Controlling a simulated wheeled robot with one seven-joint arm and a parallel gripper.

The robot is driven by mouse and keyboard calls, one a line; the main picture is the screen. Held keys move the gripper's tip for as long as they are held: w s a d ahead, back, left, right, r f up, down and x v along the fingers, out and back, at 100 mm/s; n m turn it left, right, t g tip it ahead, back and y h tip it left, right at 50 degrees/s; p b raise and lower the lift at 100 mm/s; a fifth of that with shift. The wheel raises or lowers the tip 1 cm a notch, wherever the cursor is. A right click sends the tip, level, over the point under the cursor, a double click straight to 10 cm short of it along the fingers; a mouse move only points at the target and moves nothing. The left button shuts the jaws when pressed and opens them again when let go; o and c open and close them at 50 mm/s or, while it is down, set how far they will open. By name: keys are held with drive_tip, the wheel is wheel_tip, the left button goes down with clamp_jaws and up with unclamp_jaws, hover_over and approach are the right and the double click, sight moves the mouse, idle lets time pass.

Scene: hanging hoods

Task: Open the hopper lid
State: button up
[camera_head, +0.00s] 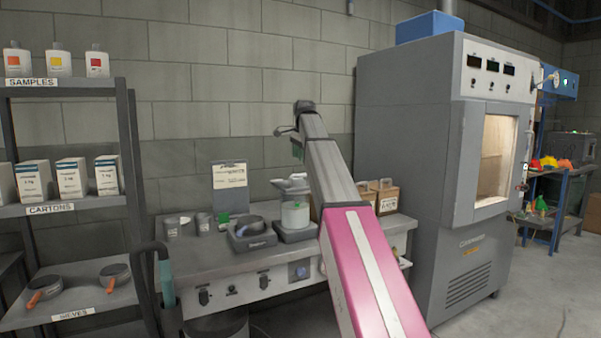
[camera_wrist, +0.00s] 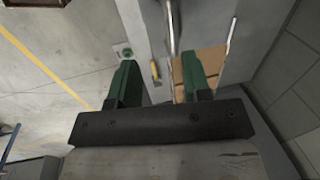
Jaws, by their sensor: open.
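My gripper (camera_wrist: 160,62) shows in the wrist view as two green fingers held well apart, with nothing between them. No lid is clearly visible as open, and the gripper touches nothing that I can see.
The bench (camera_head: 190,265) also holds a dark round device (camera_head: 252,232), grey cups (camera_head: 172,227) and brown boxes (camera_head: 385,197). A shelf rack (camera_head: 130,150) stands left and a tall grey cabinet (camera_head: 405,150) right. Open floor (camera_wrist: 50,80) shows in the wrist view.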

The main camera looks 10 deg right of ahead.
drive_tip(key=w+f, duration=0.1)
drive_tip(key=f, duration=0.1)
drive_tip(key=w+f, duration=0.1)
drive_tip(key=f, duration=0.2)
drive_tip(key=w+f, duration=0.1)
drive_tip(key=f, duration=0.1)
drive_tip(key=shift+a+f, duration=0.2)
drive_tip(key=shift+f, duration=0.15)
drive_tip(key=shift+w, duration=0.1)
clamp_jaws()
